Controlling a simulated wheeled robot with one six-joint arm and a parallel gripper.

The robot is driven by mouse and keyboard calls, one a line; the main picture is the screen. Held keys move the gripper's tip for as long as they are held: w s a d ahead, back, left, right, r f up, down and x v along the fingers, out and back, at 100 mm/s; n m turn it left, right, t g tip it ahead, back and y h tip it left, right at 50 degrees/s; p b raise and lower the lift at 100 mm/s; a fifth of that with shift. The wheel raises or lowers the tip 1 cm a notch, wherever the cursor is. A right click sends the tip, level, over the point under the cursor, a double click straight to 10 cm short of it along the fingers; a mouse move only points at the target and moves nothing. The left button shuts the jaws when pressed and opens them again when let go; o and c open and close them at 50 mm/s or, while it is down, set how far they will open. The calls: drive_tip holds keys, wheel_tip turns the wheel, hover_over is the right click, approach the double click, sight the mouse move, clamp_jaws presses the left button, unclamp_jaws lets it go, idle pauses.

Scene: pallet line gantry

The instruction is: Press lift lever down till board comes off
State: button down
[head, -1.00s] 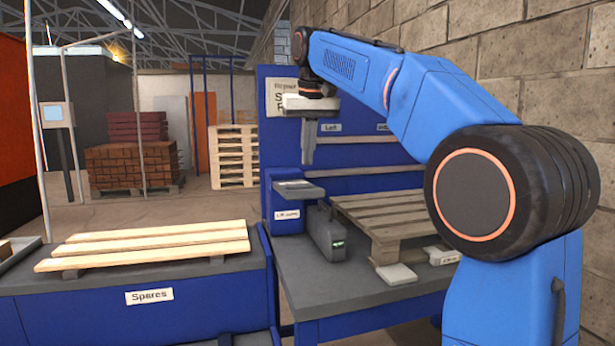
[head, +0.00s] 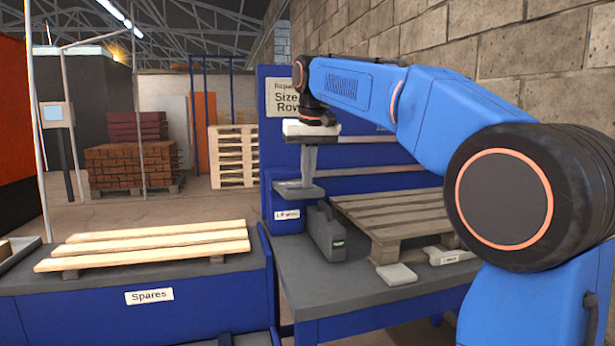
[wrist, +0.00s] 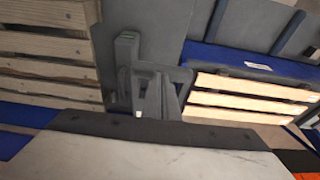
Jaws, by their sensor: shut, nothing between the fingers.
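The lift lever (head: 290,190) is a flat grey pad on the blue post at the bench's left end, above a partly legible "Lift" label (head: 287,214). My gripper (head: 308,185) is shut and empty, pointing straight down, with its tips at the pad. Whether they touch it or hover just above, I cannot tell. In the wrist view my gripper (wrist: 155,108) partly hides the grey lever (wrist: 180,74). The weathered pallet (head: 385,207) lies on the bench to the right, its boards apparently in place. It also shows in the wrist view (wrist: 50,47).
A dark grey box-like unit (head: 325,235) stands between lever and pallet. Small pale blocks (head: 396,274) lie in front of the pallet. A bench marked "Spares" (head: 190,294) holds pale boards (head: 150,246) at left. The blue back panel (head: 285,140) rises behind the lever.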

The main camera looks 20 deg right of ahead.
drive_tip(key=f+t, duration=0.2)
drive_tip(key=f, duration=0.4)
drive_tip(key=w+f+t, duration=0.1)
drive_tip(key=f+t, duration=0.2)
drive_tip(key=f, duration=0.4)
drive_tip(key=w+f+t, duration=0.1)
drive_tip(key=f+t, duration=0.1)
drive_tip(key=f, duration=0.4)
drive_tip(key=shift+f+t, duration=0.3)
drive_tip(key=shift+f, duration=0.1)
drive_tip(key=shift+w+f, duration=0.35)
drive_tip(key=shift+f, duration=0.4)
